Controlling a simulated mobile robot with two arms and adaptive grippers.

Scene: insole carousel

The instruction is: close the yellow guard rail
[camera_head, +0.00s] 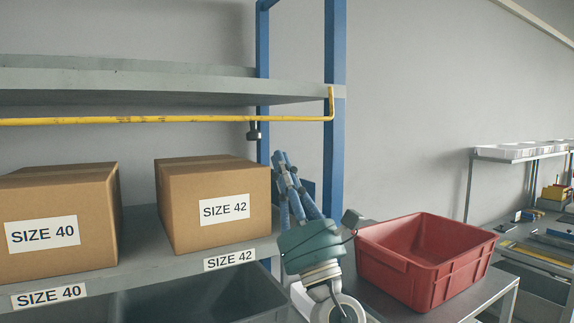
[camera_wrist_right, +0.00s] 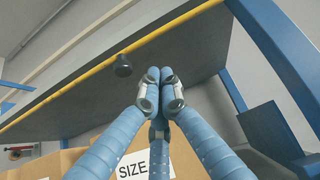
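The yellow guard rail (camera_head: 170,119) runs level across the shelf front, just below the upper shelf board. Its right end bends up beside the blue upright. A dark knob (camera_head: 254,132) hangs under the rail near that end. My right gripper (camera_head: 281,158) points up, in front of the blue upright, below and right of the knob and apart from it. In the right wrist view, the fingers of the right gripper (camera_wrist_right: 161,77) meet at the tips with nothing between them. The rail (camera_wrist_right: 110,65) and knob (camera_wrist_right: 123,66) show beyond them. My left gripper is out of view.
Cardboard boxes marked SIZE 40 (camera_head: 62,205) and SIZE 42 (camera_head: 212,185) stand on the lower shelf, the latter close left of my right gripper. The blue upright (camera_head: 335,150) stands behind it. A red bin (camera_head: 425,265) sits on a grey table at right.

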